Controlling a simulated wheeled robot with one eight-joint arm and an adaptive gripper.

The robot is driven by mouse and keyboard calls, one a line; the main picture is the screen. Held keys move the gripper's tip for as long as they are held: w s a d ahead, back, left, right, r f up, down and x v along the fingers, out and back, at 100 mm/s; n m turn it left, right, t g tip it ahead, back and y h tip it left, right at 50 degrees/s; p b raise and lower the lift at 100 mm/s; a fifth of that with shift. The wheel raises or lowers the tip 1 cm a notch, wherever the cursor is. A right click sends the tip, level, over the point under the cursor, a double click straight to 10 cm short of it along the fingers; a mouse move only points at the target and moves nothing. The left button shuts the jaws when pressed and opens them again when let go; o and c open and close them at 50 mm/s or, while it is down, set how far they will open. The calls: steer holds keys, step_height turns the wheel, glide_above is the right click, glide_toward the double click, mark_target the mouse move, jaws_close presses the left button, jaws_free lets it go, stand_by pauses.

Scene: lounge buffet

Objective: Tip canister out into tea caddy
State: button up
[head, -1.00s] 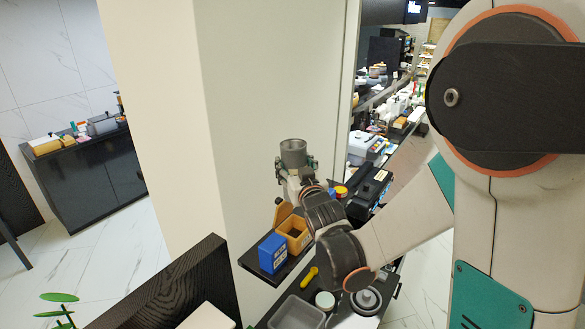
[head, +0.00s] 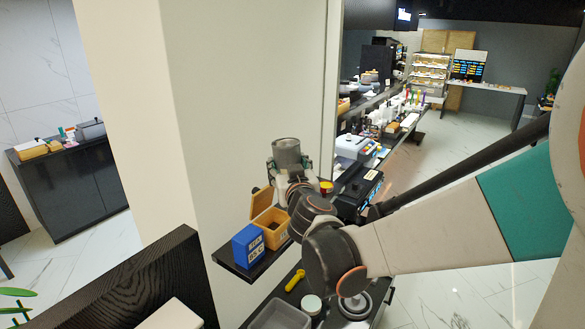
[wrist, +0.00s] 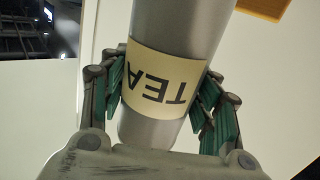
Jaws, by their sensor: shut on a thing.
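The canister (head: 287,152) is a grey metal cylinder, held up in front of the pale pillar. In the wrist view the canister (wrist: 180,45) has a cream label reading TEA, upside down there. My gripper (head: 291,166) is shut on it, with green-padded fingers on both sides of the label in the wrist view (wrist: 165,95). In the head view the canister looks roughly upright; its contents cannot be seen. The tea caddy (head: 270,225) appears to be the yellow wooden box with a raised lid and dark inside, below and left of the canister.
A blue box (head: 247,245) stands left of the caddy on a dark shelf (head: 232,263). A yellow scoop (head: 295,281), a grey tray (head: 277,317) and a round lidded jar (head: 312,304) lie below. A black machine (head: 358,190) stands at right, and the pale pillar (head: 230,110) rises behind.

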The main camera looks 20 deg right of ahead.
steer(key=shift+s, duration=0.2)
